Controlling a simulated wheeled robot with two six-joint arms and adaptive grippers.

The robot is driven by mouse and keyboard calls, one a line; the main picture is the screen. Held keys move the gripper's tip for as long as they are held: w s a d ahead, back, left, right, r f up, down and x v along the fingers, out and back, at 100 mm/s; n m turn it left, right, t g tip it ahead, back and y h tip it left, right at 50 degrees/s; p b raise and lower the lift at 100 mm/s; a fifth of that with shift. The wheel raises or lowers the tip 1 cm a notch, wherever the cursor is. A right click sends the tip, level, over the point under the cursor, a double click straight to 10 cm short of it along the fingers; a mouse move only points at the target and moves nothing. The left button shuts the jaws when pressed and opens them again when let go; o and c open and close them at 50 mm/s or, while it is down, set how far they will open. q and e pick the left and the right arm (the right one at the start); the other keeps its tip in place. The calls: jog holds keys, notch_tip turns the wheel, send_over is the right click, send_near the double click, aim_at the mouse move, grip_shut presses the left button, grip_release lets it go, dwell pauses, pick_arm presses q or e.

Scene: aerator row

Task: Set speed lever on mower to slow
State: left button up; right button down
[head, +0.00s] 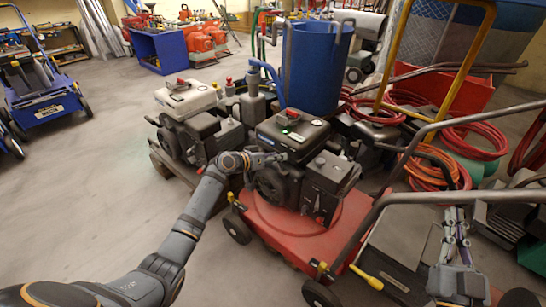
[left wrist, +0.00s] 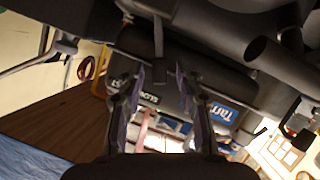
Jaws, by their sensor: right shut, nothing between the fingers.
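The red-decked mower (head: 300,235) stands in the middle of the head view, with a black engine (head: 292,133) on top. My left gripper (head: 272,158) is at the left side of this engine. In the left wrist view, the fingers of my left gripper (left wrist: 160,78) are apart, and a thin dark stem (left wrist: 158,38) hangs between or just beyond the tips. I cannot tell whether it is the speed lever or whether the fingers touch it. My right gripper (head: 456,222) is shut and empty at the lower right, beside the mower's handle bar.
Another engine machine with a pale top (head: 185,98) stands left of the mower. A blue barrel (head: 312,65) is behind it. Red hoses (head: 475,140) and grey handle bars (head: 385,205) crowd the right. A blue machine (head: 45,100) is far left. The floor at left is clear.

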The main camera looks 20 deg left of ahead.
pick_arm(q)
jog(key=shift+s, duration=0.1)
jog(key=v, duration=1.2)
pick_arm(e)
jog(key=shift+d+f, duration=0.1)
jog(key=shift+f, duration=0.2)
pick_arm(q)
jog(key=shift+a, duration=0.15)
pick_arm(e)
jog(key=shift+r, duration=0.1)
